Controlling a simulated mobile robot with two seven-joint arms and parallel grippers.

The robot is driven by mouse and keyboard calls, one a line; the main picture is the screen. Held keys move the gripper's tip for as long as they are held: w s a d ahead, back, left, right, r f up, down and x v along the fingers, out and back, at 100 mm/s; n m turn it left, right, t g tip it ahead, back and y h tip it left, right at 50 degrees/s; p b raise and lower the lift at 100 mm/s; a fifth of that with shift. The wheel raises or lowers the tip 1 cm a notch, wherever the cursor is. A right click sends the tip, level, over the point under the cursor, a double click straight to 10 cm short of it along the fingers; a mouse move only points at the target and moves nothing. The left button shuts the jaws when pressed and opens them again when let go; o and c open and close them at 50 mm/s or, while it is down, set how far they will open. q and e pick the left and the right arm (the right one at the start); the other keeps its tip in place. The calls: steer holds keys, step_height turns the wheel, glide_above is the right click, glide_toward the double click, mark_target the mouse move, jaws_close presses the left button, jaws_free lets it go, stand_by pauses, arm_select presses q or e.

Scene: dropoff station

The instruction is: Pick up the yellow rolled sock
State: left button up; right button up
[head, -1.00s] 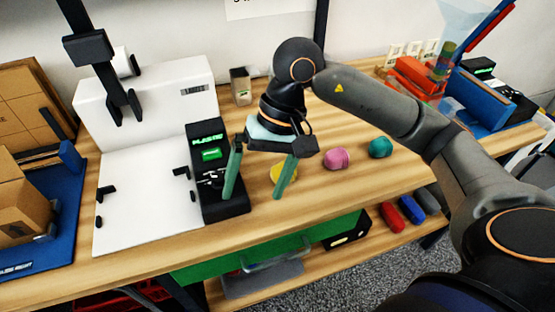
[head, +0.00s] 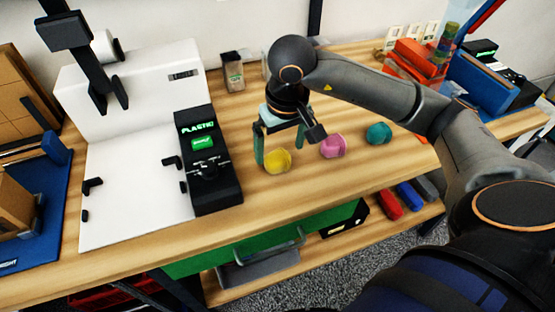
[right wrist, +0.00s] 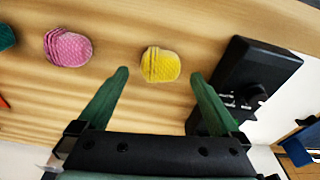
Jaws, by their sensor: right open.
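The yellow rolled sock (head: 277,160) lies on the wooden table, right of the black panel marked PLASTIC. It also shows in the right wrist view (right wrist: 161,65), just beyond the fingertips and between their lines. My right gripper (head: 280,150) is open and empty, with its green fingers apart behind and above the sock in the head view. In the right wrist view the gripper (right wrist: 159,75) has the sock slightly ahead of its tips, not touching as far as I can see. My left gripper is not clearly in view.
A pink rolled sock (head: 333,146) and a teal rolled sock (head: 379,133) lie to the right. The black panel (head: 209,165) stands close on the left, beside a white station (head: 130,180). The table's front edge is near, with bare wood around the sock.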

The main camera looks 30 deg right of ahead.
mark_target(278, 156)
steer(key=f, duration=0.2)
steer(key=w+f, duration=0.1)
steer(key=f, duration=0.1)
steer(key=shift+c, duration=0.4)
steer(key=c, duration=1.2)
steer(key=shift+o, duration=0.2)
